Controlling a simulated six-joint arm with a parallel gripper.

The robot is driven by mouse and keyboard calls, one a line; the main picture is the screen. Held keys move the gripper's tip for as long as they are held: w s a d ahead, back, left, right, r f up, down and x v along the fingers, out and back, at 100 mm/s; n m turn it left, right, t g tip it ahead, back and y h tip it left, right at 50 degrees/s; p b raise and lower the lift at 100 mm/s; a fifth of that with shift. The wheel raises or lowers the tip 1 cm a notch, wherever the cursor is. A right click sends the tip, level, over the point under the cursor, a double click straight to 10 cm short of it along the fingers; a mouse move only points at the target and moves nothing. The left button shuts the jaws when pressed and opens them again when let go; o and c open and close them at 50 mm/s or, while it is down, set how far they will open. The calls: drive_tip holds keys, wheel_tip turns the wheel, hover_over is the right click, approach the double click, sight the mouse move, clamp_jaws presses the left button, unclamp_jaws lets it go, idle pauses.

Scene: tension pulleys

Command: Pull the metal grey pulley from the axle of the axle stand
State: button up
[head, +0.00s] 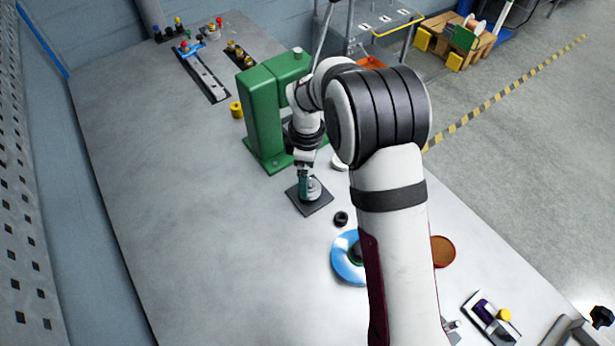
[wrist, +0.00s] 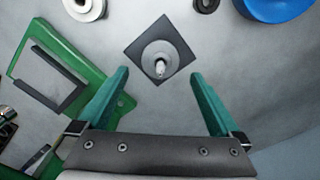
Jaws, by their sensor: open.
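The axle stand has a dark square base, seen in the head view (head: 322,204) and in the wrist view (wrist: 137,50). A round grey pulley (wrist: 171,50) sits around its short upright axle (wrist: 160,68) in the wrist view. In the head view the pulley (head: 314,188) is partly hidden by my gripper (head: 306,180). In the wrist view my gripper (wrist: 159,74) has its two green fingers wide apart and nothing between them. The stand lies just beyond the fingertips, roughly centred on the gap. The fingers do not appear to touch the pulley.
A green machine (head: 266,115) stands close behind the stand. A white pulley (head: 340,161), a small black pulley (head: 341,218), a blue pulley (head: 346,262) and an orange-brown disc (head: 442,251) lie to the right. The table's left side is clear.

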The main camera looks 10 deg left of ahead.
wheel_tip(320, 180, down, 4)
drive_tip(key=shift+f, duration=0.15)
drive_tip(key=c, duration=1.5)
drive_tip(key=shift+r, duration=0.3)
drive_tip(key=shift+r, duration=0.4)
drive_tip(key=shift+r, duration=0.3)
drive_tip(key=shift+r, duration=0.4)
drive_tip(key=shift+r, duration=0.45)
drive_tip(key=shift+r, duration=1.7)
